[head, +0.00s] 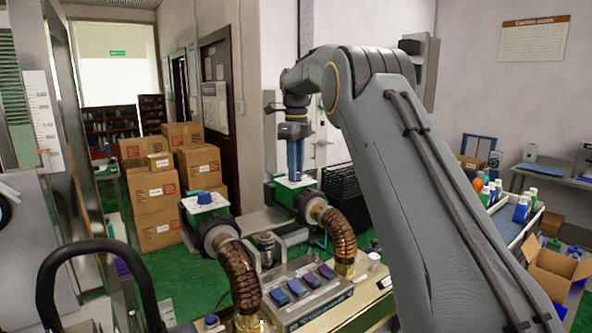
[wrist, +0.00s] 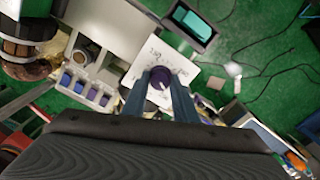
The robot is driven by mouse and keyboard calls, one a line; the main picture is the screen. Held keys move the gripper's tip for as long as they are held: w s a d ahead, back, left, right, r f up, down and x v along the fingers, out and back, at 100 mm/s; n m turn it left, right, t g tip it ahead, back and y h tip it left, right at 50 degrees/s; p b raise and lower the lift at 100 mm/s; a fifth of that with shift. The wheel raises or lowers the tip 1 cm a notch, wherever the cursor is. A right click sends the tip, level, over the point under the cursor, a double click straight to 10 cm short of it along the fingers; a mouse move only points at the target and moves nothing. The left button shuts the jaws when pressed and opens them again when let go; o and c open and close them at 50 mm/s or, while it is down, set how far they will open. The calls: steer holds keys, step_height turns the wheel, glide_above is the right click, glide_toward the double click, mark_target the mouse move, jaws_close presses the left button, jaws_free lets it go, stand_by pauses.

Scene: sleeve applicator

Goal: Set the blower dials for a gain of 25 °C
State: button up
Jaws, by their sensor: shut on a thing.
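Two blowers with green boxes and white dial plates stand at the middle of the head view. The left blower's blue dial (head: 205,198) sits on its white plate (head: 190,204), with nothing touching it. My gripper (head: 296,176) points straight down over the right blower's white plate (head: 312,184). In the wrist view my gripper (wrist: 161,88) has its two blue fingers shut on a dark purple dial (wrist: 160,77), with a finger on each side. The marks around this dial on the plate (wrist: 183,68) are too blurred to read.
Brown corrugated hoses (head: 340,236) curve down from the blowers to a bench panel with several blue and purple blocks (head: 298,287). Stacked cartons (head: 156,195) stand behind on the left. A black crate (head: 341,184) stands just right of the right blower.

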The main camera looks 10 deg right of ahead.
steer(key=shift+r, duration=0.1)
stand_by(0.5)
steer(key=o, duration=1.1)
steer(key=shift+c, duration=0.2)
steer(key=shift+r+b, duration=1.1)
steer(key=shift+r, duration=2.75)
